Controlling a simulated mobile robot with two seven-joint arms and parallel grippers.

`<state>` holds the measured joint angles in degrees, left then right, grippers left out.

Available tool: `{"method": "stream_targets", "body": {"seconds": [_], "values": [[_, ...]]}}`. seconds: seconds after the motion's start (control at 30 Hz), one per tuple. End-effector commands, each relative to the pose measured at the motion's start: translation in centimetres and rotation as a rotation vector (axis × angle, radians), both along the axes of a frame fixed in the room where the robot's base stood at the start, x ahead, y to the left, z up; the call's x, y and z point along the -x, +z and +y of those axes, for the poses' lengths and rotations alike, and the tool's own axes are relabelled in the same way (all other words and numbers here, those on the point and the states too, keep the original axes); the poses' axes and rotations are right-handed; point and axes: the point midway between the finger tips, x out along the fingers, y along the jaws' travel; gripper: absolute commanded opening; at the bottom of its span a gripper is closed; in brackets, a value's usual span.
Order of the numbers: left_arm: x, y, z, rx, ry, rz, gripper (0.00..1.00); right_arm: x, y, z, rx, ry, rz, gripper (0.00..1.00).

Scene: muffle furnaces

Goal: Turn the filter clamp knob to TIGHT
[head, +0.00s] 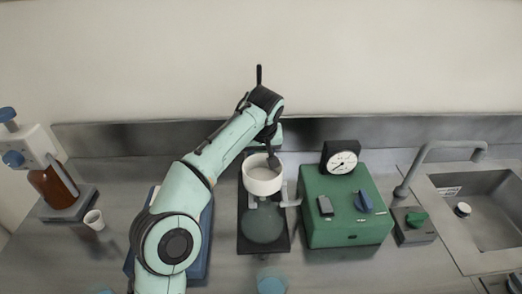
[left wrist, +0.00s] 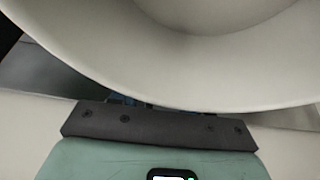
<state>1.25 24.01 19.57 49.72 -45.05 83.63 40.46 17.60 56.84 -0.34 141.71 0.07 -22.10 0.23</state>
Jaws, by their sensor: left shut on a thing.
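A white filter funnel (head: 262,184) stands upright over a glass flask (head: 262,226) on a black base (head: 246,245). A pale clamp-like part (head: 289,201) sticks out to the right just below the funnel; I cannot tell if it bears the knob, and no TIGHT mark is readable. My left gripper (head: 273,160) reaches down at the funnel's back right rim and is shut, apparently on the funnel wall. In the left wrist view the funnel (left wrist: 190,75) fills the upper part and hides the fingertips. My right gripper is out of view.
A green box with a blue knob (head: 363,202), a grey switch (head: 325,206) and a round gauge (head: 342,162) stands close on the right. Farther right are a green knob (head: 416,219) and a sink (head: 485,200).

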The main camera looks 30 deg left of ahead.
Motion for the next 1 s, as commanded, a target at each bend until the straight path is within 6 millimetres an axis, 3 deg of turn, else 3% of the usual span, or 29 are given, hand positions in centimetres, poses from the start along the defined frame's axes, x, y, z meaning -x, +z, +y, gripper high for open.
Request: {"method": "stream_targets", "body": {"seconds": [0.5, 1.0], "values": [[0.1, 0.2, 0.2, 0.001, -0.329, -0.001, 0.15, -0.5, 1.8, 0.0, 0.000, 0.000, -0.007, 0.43], [0.1, 0.1, 0.3, -0.001, -0.408, -0.002, 0.15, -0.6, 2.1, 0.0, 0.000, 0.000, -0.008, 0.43]]}}
